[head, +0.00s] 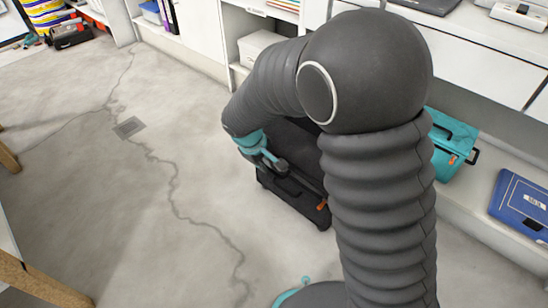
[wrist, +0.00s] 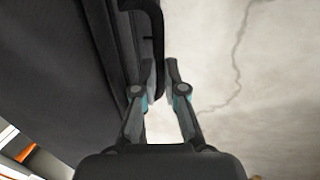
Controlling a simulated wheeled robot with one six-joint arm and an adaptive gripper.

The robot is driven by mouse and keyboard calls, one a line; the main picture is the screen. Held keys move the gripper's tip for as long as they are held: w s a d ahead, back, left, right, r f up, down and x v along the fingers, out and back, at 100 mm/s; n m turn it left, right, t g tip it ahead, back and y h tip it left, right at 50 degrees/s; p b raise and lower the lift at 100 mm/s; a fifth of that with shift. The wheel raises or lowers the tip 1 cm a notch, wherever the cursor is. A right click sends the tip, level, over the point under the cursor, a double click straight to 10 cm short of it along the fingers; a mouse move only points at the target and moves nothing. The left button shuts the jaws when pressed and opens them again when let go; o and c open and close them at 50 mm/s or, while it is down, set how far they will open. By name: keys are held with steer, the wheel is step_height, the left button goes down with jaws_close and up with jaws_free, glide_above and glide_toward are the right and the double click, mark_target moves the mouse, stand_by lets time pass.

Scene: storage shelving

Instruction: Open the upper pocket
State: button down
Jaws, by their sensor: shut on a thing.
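A black case (head: 296,195) stands on the floor, partly hidden behind my arm in the head view. In the wrist view its dark grey side (wrist: 55,70) fills the left. A black curved handle (wrist: 158,35) projects from that side and runs down between my fingers. My gripper (wrist: 160,72) is shut on this handle, one finger on each side. In the head view my gripper (head: 272,163) is at the case's upper left. I cannot tell the upper pocket's outline or whether it is open.
White shelving runs along the back and right, with a teal toolbox (head: 452,143) and a blue case (head: 520,203) on a low shelf. The cracked concrete floor (head: 120,200) left of the case is clear. Wooden legs (head: 40,282) stand at the left edge.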

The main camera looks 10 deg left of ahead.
steer(key=shift+s+a+f+b, duration=0.35)
steer(key=shift+s+f+b, duration=0.1)
steer(key=shift+s+f, duration=0.2)
steer(key=shift+s+a+f+b, duration=0.4)
steer(key=shift+s+f, duration=0.15)
steer(key=shift+f, duration=0.1)
steer(key=shift+d, duration=0.1)
steer(key=c, duration=1.2)
jaws_free()
steer(key=shift+w+d, duration=0.15)
steer(key=shift+d, duration=0.05)
steer(key=shift+a+r, duration=0.1)
steer(key=shift+r, duration=0.05)
steer(key=v, duration=1.3)
